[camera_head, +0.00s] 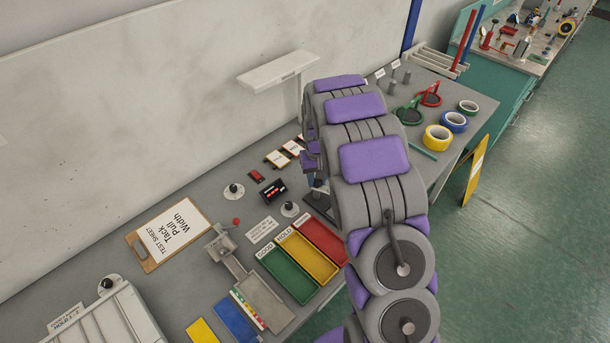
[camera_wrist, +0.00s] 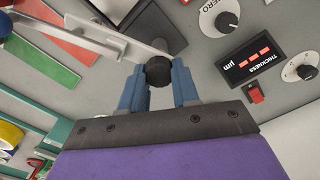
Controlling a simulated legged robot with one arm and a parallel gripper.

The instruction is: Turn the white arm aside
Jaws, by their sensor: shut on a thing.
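In the wrist view my gripper (camera_wrist: 158,88) has its two blue fingers on either side of a round black knob (camera_wrist: 158,71), shut on it. The knob sits at a pale white arm (camera_wrist: 112,39), a flat bar that runs to the upper left over a dark block. In the head view my purple and grey arm covers most of this spot. Only a bit of my gripper (camera_head: 318,183) shows there, low over the bench, and the knob and the white arm's contact with it are hidden.
The grey bench (camera_head: 190,285) holds a thickness display (camera_head: 273,191), dials, a clipboard (camera_head: 168,232), and green, yellow and red trays (camera_head: 288,275). Tape rolls (camera_head: 438,138) lie at the right, near the bench edge.

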